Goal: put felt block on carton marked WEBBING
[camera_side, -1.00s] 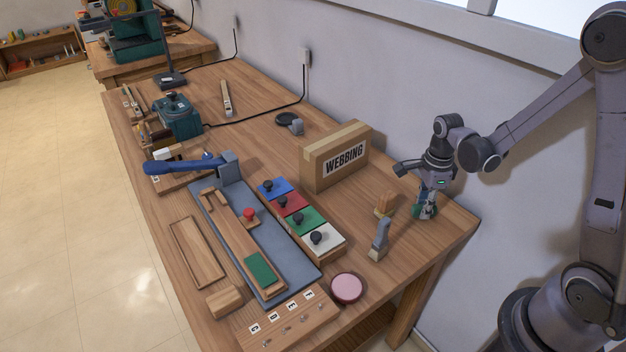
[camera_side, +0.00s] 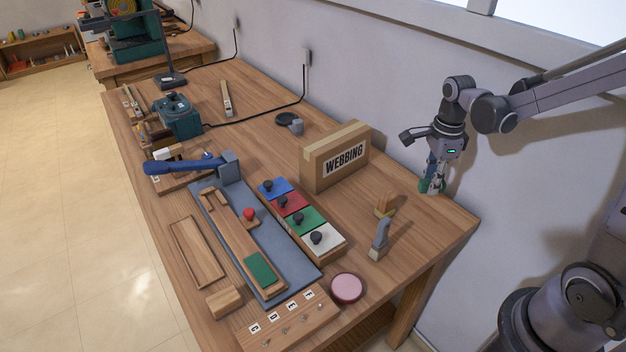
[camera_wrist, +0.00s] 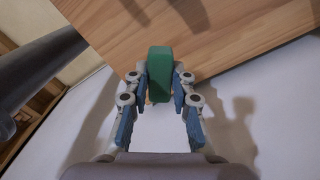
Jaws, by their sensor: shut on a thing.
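My gripper (camera_side: 432,186) is shut on the green felt block (camera_wrist: 159,72), which stands out between the fingertips in the wrist view. In the side view the fingers and the block are small and hard to tell apart. They hang above the right end of the bench, near the wall. The carton marked WEBBING (camera_side: 344,160) stands on the bench against the wall side, to the left of my gripper and apart from it. Its top (camera_side: 335,139) is bare.
A pink disc (camera_side: 346,288) lies near the front edge. The wall is close behind my gripper.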

